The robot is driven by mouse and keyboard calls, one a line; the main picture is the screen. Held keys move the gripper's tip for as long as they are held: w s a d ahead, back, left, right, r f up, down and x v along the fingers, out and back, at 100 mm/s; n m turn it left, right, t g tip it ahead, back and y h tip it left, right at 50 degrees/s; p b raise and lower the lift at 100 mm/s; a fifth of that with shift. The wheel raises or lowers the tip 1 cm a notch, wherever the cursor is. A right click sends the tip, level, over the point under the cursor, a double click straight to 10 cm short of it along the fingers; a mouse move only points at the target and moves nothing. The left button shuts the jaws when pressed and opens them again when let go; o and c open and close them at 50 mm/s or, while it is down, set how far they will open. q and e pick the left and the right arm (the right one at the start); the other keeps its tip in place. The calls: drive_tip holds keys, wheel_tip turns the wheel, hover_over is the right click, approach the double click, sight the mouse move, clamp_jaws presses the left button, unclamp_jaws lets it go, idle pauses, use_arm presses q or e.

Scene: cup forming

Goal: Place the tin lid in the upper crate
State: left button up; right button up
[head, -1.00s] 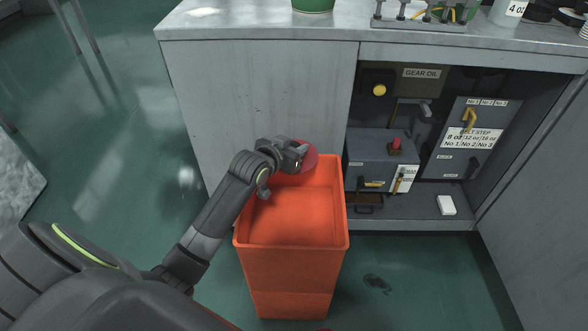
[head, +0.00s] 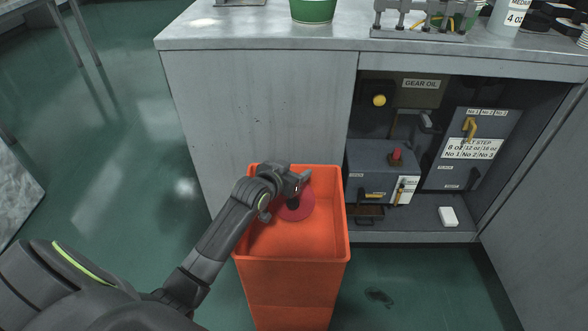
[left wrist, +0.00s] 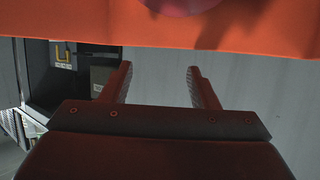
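The tin lid (head: 297,208), a pinkish-red disc, is inside the orange upper crate (head: 291,248), toward its back and below my left gripper. In the left wrist view the lid (left wrist: 186,4) shows only in part at the top edge, beyond the fingers. My left gripper (head: 299,185) is over the back part of the crate. Its two fingers (left wrist: 160,72) stand apart with nothing between them, and part of the lid is hidden behind it in the head view. I cannot tell whether the lid lies flat on the crate's floor. My right gripper is not in view.
The crate stands against a grey cabinet (head: 260,120). To its right is an open bay with a grey machine box (head: 378,172) and a small white block (head: 447,216). A green bucket (head: 313,10) is on the worktop. The green floor at left is clear.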

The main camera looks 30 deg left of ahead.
use_arm(q)
drive_tip(key=p+v, duration=0.3)
drive_tip(key=v, duration=0.9)
drive_tip(key=shift+r, duration=0.15)
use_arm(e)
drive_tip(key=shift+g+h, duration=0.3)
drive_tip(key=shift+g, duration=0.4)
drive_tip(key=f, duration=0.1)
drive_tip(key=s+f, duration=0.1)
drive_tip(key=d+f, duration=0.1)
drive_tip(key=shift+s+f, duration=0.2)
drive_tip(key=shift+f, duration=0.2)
